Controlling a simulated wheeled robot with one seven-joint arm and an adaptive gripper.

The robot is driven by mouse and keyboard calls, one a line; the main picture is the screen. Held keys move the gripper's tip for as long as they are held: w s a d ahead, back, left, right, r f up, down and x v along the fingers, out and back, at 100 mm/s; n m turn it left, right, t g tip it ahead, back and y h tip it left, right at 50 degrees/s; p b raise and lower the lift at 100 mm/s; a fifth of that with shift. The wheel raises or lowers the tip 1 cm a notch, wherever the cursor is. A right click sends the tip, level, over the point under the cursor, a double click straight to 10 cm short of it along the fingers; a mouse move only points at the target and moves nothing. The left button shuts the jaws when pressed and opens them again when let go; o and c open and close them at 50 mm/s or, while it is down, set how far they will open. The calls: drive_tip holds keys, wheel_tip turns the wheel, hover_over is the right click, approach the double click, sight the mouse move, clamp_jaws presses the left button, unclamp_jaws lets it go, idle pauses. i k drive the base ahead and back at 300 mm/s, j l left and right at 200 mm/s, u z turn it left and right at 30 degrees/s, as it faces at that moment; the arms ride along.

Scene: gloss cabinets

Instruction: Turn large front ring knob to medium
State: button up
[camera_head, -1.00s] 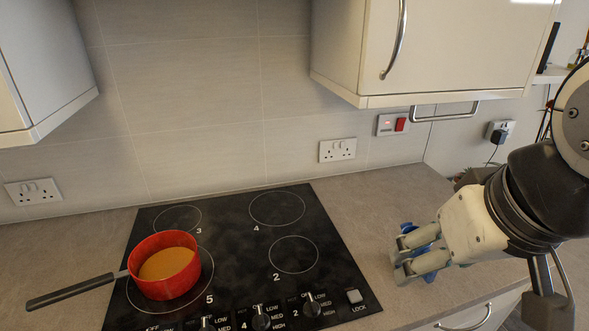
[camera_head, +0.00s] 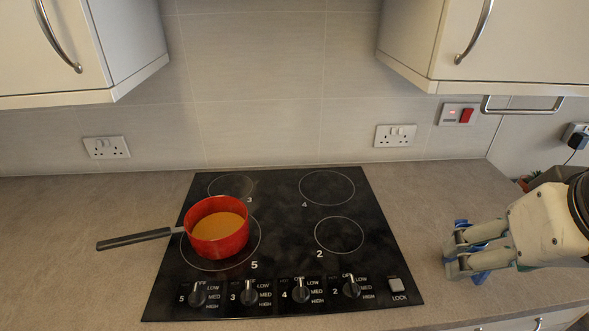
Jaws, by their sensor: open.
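The black glass hob (camera_head: 290,255) has a row of knobs along its front edge. The knob marked 5 (camera_head: 197,295) is at the far left of the row, with low, med and high labels beside it; its pointer looks turned up toward off. The large front ring (camera_head: 184,247), marked 5, lies behind it at front left. A red saucepan (camera_head: 219,240) with orange-brown contents stands on this ring. My gripper (camera_head: 457,255) is open and empty, over the worktop right of the hob, well away from knob 5. Its fingers point left.
Knobs 3 (camera_head: 249,293), 4 (camera_head: 300,290) and 2 (camera_head: 351,286) and a lock button (camera_head: 396,285) share the row. The saucepan's black handle (camera_head: 135,239) sticks out left over bare worktop (camera_head: 80,270). Wall cabinets (camera_head: 440,45) hang above.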

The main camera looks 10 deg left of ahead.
sight(198, 298)
drive_tip(key=u, duration=1.2)
drive_tip(key=z, duration=1.2)
drive_tip(key=i+l+u, duration=0.15)
drive_tip(key=u, duration=0.9)
